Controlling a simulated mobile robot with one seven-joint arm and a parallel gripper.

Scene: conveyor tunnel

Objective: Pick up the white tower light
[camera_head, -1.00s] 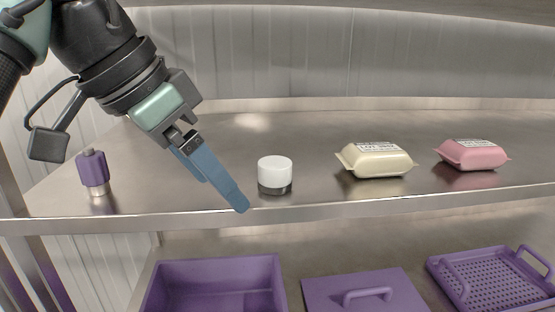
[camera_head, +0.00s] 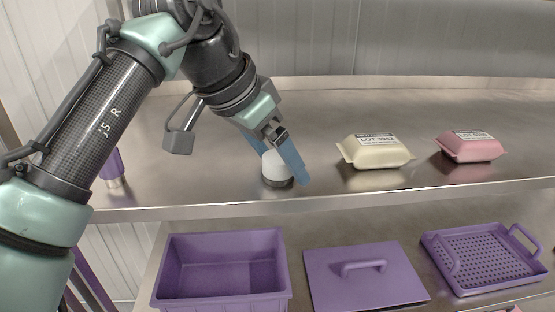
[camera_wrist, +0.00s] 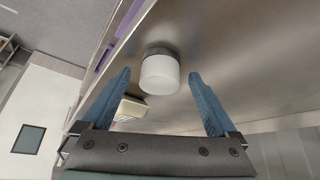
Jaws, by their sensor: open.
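The white tower light (camera_head: 275,168) is a short white cylinder on a dark base, upright on the metal shelf near its front edge. In the head view my gripper (camera_head: 282,168) is at the light, with one blue finger crossing in front of it and the other behind to the left. In the wrist view the white tower light (camera_wrist: 160,72) lies between and just beyond the tips of my open gripper (camera_wrist: 160,74). There is a gap on both sides. Part of the light is hidden by the finger in the head view.
A cream package (camera_head: 375,151) and a pink package (camera_head: 469,146) lie to the right on the shelf. A purple-topped object (camera_head: 112,168) stands left, partly behind my arm. Below are a purple bin (camera_head: 222,270), a purple lid (camera_head: 365,275) and a perforated tray (camera_head: 485,258).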

